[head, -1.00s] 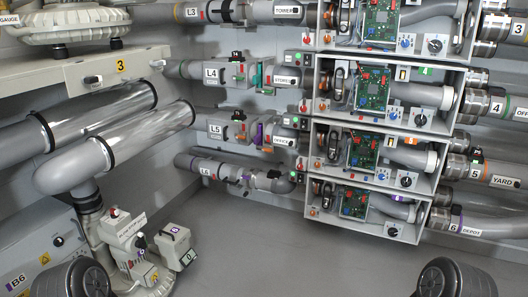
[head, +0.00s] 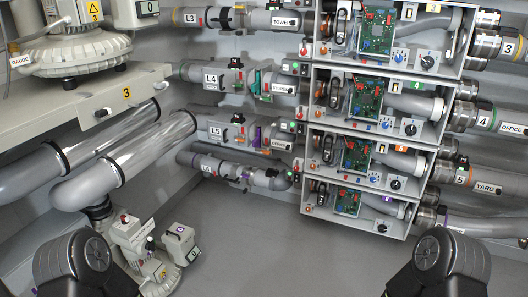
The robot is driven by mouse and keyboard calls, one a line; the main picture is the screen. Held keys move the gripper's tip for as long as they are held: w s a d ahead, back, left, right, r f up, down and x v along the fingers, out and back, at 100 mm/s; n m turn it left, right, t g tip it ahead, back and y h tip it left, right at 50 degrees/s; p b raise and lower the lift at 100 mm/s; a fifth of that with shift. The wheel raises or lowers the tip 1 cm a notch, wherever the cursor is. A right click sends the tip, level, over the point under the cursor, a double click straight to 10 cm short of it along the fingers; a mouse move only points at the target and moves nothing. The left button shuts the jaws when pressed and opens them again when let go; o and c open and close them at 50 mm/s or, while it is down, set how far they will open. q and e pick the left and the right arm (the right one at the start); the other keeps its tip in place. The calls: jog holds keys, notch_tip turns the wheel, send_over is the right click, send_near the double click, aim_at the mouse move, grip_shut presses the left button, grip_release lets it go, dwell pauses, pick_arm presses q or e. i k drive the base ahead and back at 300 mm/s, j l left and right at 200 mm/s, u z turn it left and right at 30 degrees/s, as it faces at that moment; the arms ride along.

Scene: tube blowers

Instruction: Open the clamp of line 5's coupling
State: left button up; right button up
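Line 5 leaves the rack at right as a grey pipe marked "5" and "YARD" (head: 487,187). A metal coupling (head: 443,172) joins it to the rack, with a small dark part on top; whether its clamp is open or shut is too small to tell. Dark rounded links of my two arms show at the bottom left and bottom right. Neither gripper's fingers are in view.
The open-front rack (head: 308,142) holds several stacked bays with green boards. Line 4's coupling (head: 463,116) sits just above line 5's. A bench with large silver pipes (head: 150,150) fills the left. The grey floor (head: 260,235) in the middle is clear.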

aim_at(262, 151)
jog(key=i+j+u, duration=0.1)
jog(key=i+u, duration=0.25)
jog(key=i, duration=0.25)
jog(key=i+u, duration=0.35)
jog(key=i, duration=0.2)
jog(key=i+l+u, duration=0.35)
jog(key=i, duration=0.25)
jog(key=j, duration=0.1)
